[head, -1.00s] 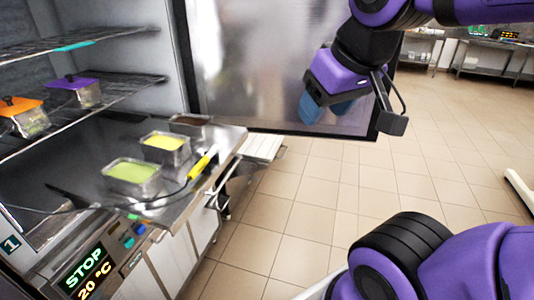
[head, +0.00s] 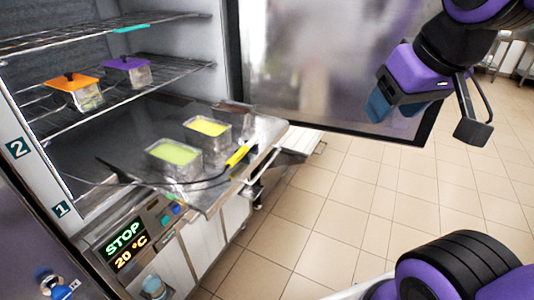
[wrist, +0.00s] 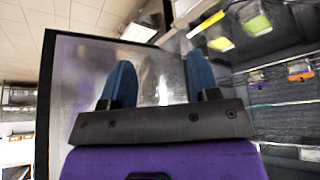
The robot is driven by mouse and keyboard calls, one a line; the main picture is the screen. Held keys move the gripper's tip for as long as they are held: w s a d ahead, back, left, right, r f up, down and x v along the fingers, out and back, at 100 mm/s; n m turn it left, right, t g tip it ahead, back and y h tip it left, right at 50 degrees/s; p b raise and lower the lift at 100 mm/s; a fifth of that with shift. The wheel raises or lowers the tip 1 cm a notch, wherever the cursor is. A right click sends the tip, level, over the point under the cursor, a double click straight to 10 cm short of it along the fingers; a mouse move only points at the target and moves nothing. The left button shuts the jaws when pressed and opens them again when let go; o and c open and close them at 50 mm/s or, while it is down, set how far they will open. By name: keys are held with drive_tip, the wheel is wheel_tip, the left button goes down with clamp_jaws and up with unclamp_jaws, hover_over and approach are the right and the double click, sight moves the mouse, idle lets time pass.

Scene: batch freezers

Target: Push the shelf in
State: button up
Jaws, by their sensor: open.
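The freezer cabinet stands open at the left of the head view. Its upper wire shelf (head: 85,40) has a teal strip, and its lower wire shelf (head: 180,78) carries an orange-lidded tub (head: 74,90) and a purple-lidded tub (head: 127,72). Below, a steel surface (head: 110,150) juts out past the cabinet front; I cannot tell whether it is a shelf or a counter. It holds a green tub (head: 174,158), a yellow tub (head: 207,132) and a yellow-handled tool (head: 238,156). My gripper (head: 380,106), with blue fingers, is open and empty, right of the shelves by the door. It also shows in the wrist view (wrist: 161,78).
The open freezer door (head: 320,70) stands behind my gripper. A control panel (head: 130,240) reads STOP and 20 °C below the steel surface. The tiled floor (head: 340,220) is clear to the right of the cabinet.

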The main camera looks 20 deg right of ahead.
drive_tip(key=c, duration=0.3)
drive_tip(key=shift+w+a+f, duration=0.15)
drive_tip(key=shift+w, duration=0.1)
drive_tip(key=c, duration=0.4)
drive_tip(key=w+a+f+m+y, duration=0.1)
drive_tip(key=w+m, duration=0.1)
drive_tip(key=w+a+f+m+g+y, duration=0.1)
drive_tip(key=w+f+m, duration=0.1)
drive_tip(key=w, duration=0.1)
drive_tip(key=w+a+f+m+y, duration=0.1)
drive_tip(key=w+m+y, duration=0.1)
drive_tip(key=shift+w+a+f+g, duration=0.25)
drive_tip(key=shift+w+a+g, duration=0.05)
drive_tip(key=shift+a+g, duration=0.1)
clamp_jaws()
drive_tip(key=w+d+f+m+t+y, duration=0.1)
drive_tip(key=w+d+f+m, duration=0.1)
drive_tip(key=w+f+m, duration=0.8)
drive_tip(key=w+d+f+m+t+y, duration=0.1)
drive_tip(key=w+d+f+m, duration=0.2)
drive_tip(key=w+f+m, duration=0.65)
drive_tip(key=w+a+f+m, duration=0.1)
drive_tip(key=w+a+f, duration=0.4)
drive_tip(key=f, duration=0.5)
drive_tip(key=shift+a, duration=1.1)
